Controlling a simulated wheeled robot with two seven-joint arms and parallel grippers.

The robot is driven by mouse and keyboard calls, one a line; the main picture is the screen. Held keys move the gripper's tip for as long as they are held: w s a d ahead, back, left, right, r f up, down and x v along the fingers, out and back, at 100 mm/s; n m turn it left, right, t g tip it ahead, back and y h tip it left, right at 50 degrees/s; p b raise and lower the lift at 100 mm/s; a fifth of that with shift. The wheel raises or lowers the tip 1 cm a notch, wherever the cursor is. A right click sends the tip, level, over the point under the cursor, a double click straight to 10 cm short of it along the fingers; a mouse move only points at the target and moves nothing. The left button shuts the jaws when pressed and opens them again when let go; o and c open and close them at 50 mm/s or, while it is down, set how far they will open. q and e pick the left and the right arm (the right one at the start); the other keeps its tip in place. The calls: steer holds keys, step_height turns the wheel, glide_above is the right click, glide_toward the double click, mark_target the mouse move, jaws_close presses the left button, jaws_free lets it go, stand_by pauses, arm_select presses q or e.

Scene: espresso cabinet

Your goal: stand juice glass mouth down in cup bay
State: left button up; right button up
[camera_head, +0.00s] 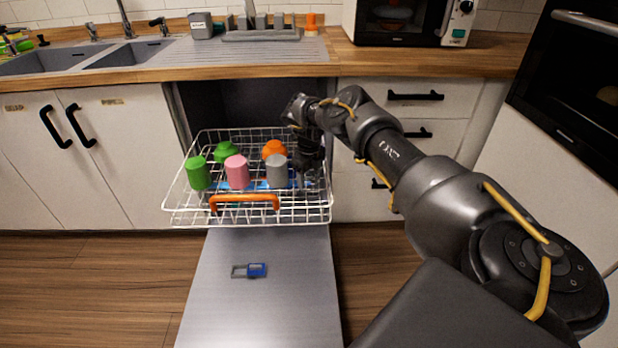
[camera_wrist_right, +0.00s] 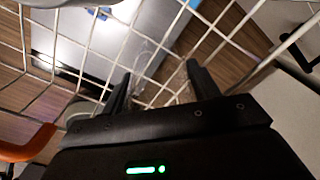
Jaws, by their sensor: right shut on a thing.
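My right gripper (camera_head: 308,172) points down over the right side of a white wire rack (camera_head: 320,205). In the right wrist view the two fingers (camera_wrist_right: 158,72) stand apart, shut on a clear juice glass (camera_wrist_right: 146,58) whose faint outline shows between them and against the wires. Its tilt and which end is its mouth are hard to tell. In the rack a green cup (camera_head: 198,174), a pink cup (camera_head: 237,172) and a grey cup (camera_head: 276,171) stand in a row, left of the gripper. No marked cup bay can be told apart. My left gripper is out of view.
A green bowl (camera_head: 226,151) and an orange bowl (camera_head: 274,149) are behind the cups. The rack has an orange handle (camera_head: 245,200) and sits above the open dishwasher door (camera_head: 255,310), where a blue-ended object (camera_head: 255,270) lies. The counter (camera_head: 290,70) overhangs behind.

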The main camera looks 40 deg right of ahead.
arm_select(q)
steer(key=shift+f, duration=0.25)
arm_select(e)
steer(key=shift+f, duration=0.35)
steer(key=o, duration=1.3)
steer(key=shift+r, duration=0.5)
step_height(320, 180, up, 8)
steer(key=shift+r+p, duration=0.15)
steer(key=shift+p, duration=0.7)
steer(key=shift+r, duration=0.8)
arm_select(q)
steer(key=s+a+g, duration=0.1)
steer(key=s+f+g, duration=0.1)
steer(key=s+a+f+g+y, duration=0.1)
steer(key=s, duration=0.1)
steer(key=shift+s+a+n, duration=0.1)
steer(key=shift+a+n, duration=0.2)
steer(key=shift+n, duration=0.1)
